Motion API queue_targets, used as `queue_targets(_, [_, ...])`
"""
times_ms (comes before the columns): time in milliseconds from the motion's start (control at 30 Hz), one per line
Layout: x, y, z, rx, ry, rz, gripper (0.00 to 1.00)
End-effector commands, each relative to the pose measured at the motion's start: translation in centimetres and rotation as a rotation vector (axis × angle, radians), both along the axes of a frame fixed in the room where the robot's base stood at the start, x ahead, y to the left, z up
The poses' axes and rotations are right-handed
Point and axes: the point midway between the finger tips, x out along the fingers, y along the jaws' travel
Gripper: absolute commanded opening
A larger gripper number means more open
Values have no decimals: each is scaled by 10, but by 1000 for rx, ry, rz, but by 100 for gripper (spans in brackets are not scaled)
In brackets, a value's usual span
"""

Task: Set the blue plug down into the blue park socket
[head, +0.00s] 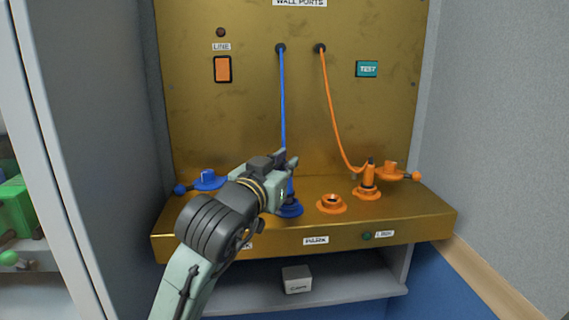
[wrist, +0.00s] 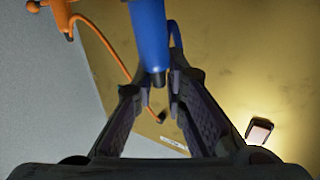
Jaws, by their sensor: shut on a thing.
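My gripper (head: 284,172) is shut on the blue plug (head: 291,188) above the front ledge of the brass panel. In the wrist view the blue plug (wrist: 149,35) shows between the dark fingers of my gripper (wrist: 157,85). A blue cord (head: 283,110) runs from the plug up to a left wall port. The blue park socket (head: 289,210) is a blue ring on the ledge, directly under the plug in the head view. The plug looks upright there. My gripper partly hides it, and I cannot tell whether its lower end is inside the ring.
An empty orange socket (head: 331,204) is right of the blue one. The orange plug (head: 368,174) stands in another orange socket, its cord (head: 335,125) hanging from the wall. A blue lever (head: 207,180) and an orange lever (head: 391,171) flank the ledge. A white box (head: 296,279) sits below.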

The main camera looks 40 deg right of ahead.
Motion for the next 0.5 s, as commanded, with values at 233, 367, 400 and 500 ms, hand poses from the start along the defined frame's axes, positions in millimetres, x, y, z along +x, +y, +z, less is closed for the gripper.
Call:
queue_targets(233, [0,0,0,-1,0,0,0])
queue_targets(367, [0,0,0,0,0,0,0])
queue_targets(400, [0,0,-1,0,0,0,0])
queue_targets(500, [0,0,-3,0,0,0,0])
